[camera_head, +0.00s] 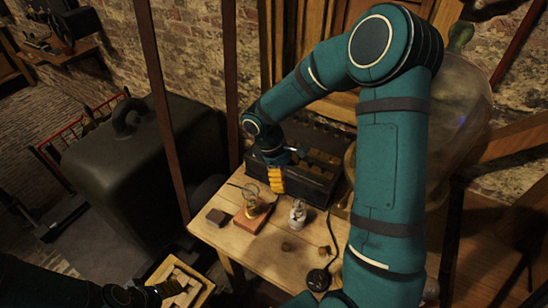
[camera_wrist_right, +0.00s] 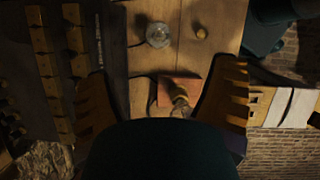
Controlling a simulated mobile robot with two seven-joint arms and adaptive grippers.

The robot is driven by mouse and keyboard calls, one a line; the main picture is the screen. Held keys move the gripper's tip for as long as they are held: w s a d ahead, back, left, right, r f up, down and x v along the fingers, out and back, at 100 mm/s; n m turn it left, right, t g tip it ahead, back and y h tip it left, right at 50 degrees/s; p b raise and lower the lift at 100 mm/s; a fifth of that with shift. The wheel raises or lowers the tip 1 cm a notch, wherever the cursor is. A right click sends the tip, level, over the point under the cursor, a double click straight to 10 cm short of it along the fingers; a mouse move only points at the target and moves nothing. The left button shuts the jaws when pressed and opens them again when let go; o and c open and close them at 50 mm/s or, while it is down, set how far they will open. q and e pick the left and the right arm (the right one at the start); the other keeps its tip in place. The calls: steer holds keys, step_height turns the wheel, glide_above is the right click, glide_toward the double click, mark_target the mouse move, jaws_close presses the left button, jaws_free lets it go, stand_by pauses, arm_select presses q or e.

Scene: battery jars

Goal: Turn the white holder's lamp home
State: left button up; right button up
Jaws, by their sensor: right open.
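The white holder (camera_head: 297,222) stands on the wooden table in the head view, with a small lamp (camera_head: 298,204) upright in it. It shows from above near the top of the right wrist view (camera_wrist_right: 158,35). To its left, another lamp (camera_head: 252,208) stands on a reddish base (camera_head: 247,222); that base lies between my right fingers in the wrist view (camera_wrist_right: 178,90). My right gripper (camera_head: 276,180) has yellow fingers, open and empty, above the table behind the two lamps. My left gripper (camera_head: 152,293) is dark and small at the lower left; its jaws are unclear.
A dark battery case (camera_head: 310,180) stands at the table's back. A crate (camera_head: 203,291) is beside my left gripper. A large glass jar (camera_head: 465,100) stands behind my right arm.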

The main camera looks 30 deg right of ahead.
mark_target(300, 199)
steer(key=x, duration=1.3)
steer(key=shift+w+d+f+b, duration=0.1)
steer(key=shift+d+b, duration=0.2)
steer(key=shift+b, duration=0.05)
steer(key=c, duration=1.4)
steer(key=m+y, duration=0.1)
steer(key=m, duration=0.3)
steer(key=shift+a+g+b, duration=0.1)
steer(key=shift+g+b, duration=0.2)
steer(key=shift+a+m+y, duration=0.1)
steer(key=shift+m+y, duration=0.5)
steer(key=shift+m, duration=0.6)
